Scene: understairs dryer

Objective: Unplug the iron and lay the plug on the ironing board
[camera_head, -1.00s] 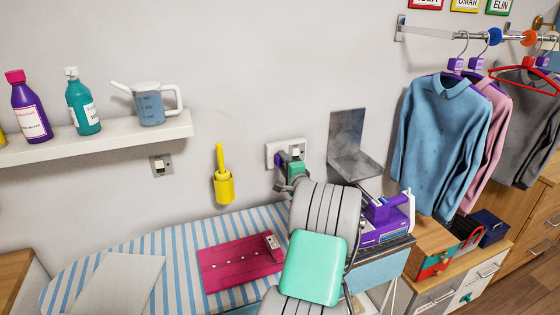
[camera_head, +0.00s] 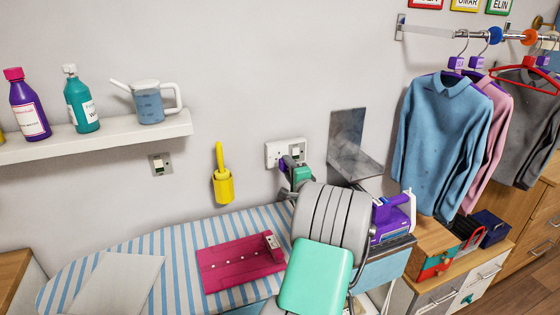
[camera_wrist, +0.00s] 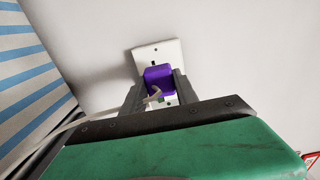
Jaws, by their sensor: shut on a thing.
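My gripper (camera_head: 287,168) is shut on the purple plug (camera_wrist: 158,76), just in front of the white wall socket (camera_head: 275,154). In the wrist view the plug sits between the two dark fingers (camera_wrist: 157,86), with the socket plate (camera_wrist: 150,52) behind it. A dark slot shows on the plate above the plug. I cannot tell whether the pins are fully clear. A pale cord (camera_wrist: 60,136) runs from the plug down to the left. The purple iron (camera_head: 392,216) stands at the right end of the striped ironing board (camera_head: 185,247), partly behind my arm.
A yellow holder (camera_head: 223,185) hangs on the wall. A grey metal bracket (camera_head: 350,150) juts out right of the socket. The striped board's left-middle has bare room.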

